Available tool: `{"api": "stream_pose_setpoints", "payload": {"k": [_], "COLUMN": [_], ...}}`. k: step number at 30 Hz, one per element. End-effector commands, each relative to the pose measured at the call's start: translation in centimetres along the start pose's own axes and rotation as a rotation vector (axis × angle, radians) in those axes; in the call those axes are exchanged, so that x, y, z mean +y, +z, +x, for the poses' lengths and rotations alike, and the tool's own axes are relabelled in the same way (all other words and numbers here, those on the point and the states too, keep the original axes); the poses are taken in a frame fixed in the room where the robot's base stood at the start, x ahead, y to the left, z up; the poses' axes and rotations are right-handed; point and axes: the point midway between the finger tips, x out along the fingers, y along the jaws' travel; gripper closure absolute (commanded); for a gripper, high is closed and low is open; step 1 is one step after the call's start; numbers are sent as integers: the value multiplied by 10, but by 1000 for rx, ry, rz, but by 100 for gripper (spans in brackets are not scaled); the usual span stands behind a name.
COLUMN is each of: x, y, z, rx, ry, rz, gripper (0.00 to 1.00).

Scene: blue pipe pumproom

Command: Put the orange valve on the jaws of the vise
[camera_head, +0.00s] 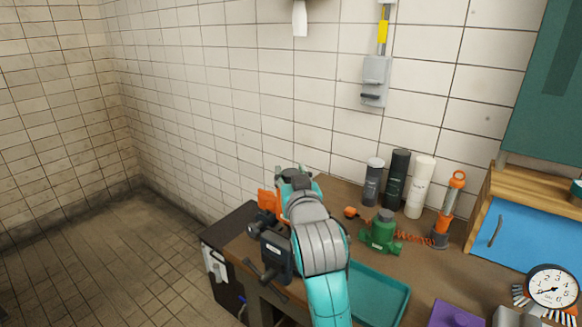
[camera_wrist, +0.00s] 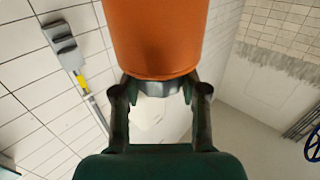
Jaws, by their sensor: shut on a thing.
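My gripper (camera_head: 294,178) is shut on the orange valve (camera_head: 267,201) at the end of my arm. In the wrist view the valve (camera_wrist: 158,38) is a large smooth orange body with a grey metal part below it, between the two dark fingers of my gripper (camera_wrist: 160,92). The dark vise (camera_head: 277,256) stands at the left end of the bench, with its handle low at the left. In the head view the held valve shows just above and behind the vise. My arm covers part of the vise, and I cannot tell whether the valve touches its jaws.
A green valve (camera_head: 381,233), a teal tray (camera_head: 380,293), several bottles (camera_head: 397,180) and an orange-and-grey tool (camera_head: 449,210) stand on the bench (camera_head: 427,268) to the right. A gauge (camera_head: 552,287) is at far right. Tiled wall is behind; open floor (camera_head: 110,250) lies left.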

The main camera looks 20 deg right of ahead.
Motion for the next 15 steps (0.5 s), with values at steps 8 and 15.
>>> {"api": "stream_pose_setpoints", "payload": {"k": [8, 15], "x": [0, 0], "y": [27, 42], "z": [0, 0], "rx": [1, 1], "ry": [0, 0], "rz": [0, 0], "gripper": [100, 100]}}
